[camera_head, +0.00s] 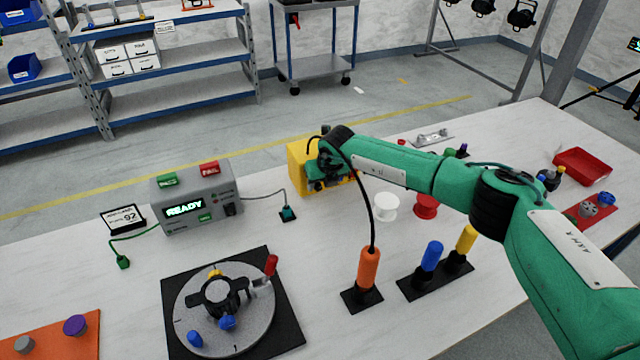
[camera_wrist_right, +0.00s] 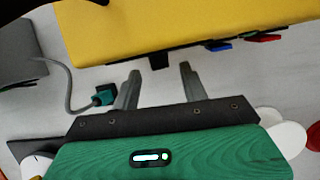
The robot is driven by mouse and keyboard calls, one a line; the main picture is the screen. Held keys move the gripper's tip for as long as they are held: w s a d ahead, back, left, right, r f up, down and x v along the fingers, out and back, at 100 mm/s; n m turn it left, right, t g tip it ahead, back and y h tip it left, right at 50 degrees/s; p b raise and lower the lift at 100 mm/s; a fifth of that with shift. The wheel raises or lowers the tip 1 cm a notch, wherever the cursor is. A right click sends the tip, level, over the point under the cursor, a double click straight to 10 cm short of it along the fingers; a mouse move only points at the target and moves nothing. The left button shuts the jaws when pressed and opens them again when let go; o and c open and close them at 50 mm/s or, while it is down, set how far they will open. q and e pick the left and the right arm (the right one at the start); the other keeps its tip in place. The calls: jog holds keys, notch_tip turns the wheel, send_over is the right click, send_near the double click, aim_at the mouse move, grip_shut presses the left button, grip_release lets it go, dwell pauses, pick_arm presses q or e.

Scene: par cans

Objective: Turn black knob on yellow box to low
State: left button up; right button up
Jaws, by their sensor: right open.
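The yellow box (camera_head: 297,160) stands at the back of the white table, partly hidden behind my right arm. In the right wrist view the yellow box (camera_wrist_right: 150,28) fills the top. A small black part (camera_wrist_right: 158,61), probably the black knob, sticks out from its near face; its setting cannot be read. My right gripper (camera_wrist_right: 158,78) is open, its two fingers apart and empty, pointing at the box with the black part ahead between them. In the head view the right gripper (camera_head: 326,186) is against the box's front, fingertips hidden. My left gripper is not in view.
A grey READY box (camera_head: 190,205) stands left, with a cable to a green plug (camera_head: 288,214). White (camera_head: 384,206) and red (camera_head: 426,206) spools, an orange-handled tool (camera_head: 368,268) and a round turntable (camera_head: 240,325) sit nearer. A red tray (camera_head: 582,166) lies right.

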jog(key=shift+x, duration=0.75)
grip_shut()
